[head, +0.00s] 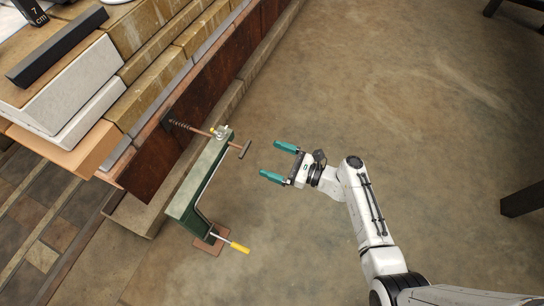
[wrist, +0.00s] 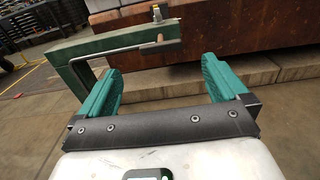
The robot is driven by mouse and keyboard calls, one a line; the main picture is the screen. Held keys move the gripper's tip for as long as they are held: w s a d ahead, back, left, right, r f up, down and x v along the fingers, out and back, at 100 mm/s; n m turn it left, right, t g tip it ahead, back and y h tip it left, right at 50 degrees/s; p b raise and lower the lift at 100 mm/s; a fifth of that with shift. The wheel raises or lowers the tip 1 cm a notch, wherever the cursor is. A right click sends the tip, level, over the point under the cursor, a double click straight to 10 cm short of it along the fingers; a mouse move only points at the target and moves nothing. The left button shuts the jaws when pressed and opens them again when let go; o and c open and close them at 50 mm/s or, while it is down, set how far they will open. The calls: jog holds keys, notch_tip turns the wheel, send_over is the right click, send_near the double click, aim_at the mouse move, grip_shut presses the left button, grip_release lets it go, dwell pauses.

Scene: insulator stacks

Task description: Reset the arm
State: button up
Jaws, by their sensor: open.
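My gripper (head: 279,162) is at the end of my white arm, near the middle of the head view. Its two teal fingers are spread apart with nothing between them. They point left toward a green clamp-like frame, with a clear gap of floor between. In the wrist view my gripper (wrist: 165,85) also shows open and empty, its fingers reaching toward a rusty brown beam.
The green metal frame (head: 202,172) with a screw and T-handle stands beside the rusty beam (head: 215,85). A yellow-handled tool (head: 239,247) is at its foot. Stacked blocks (head: 165,85) fill the upper left. Bare floor (head: 400,90) lies to the right.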

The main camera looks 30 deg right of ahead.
dwell(0.4)
jog(key=s+a+f+n+g+h, duration=0.1)
jog(key=s+a+f+n+g, duration=0.15)
jog(key=s+n+g, duration=0.4)
jog(key=s+a+f+n+g, duration=0.1)
jog(key=s+a+n+g, duration=0.25)
jog(key=s+n, duration=0.55)
jog(key=s+d+r+n+g+h, duration=0.4)
jog(key=s+d+r+n+h, duration=0.65)
jog(key=n, duration=0.25)
notch_tip(320, 180, up, 27)
jog(key=p, duration=2.7)
jog(key=shift+d+f+y+p, duration=0.15)
jog(key=shift+d+y+p, duration=0.15)
jog(key=shift+y+p, duration=0.05)
jog(key=shift+a, duration=0.1)
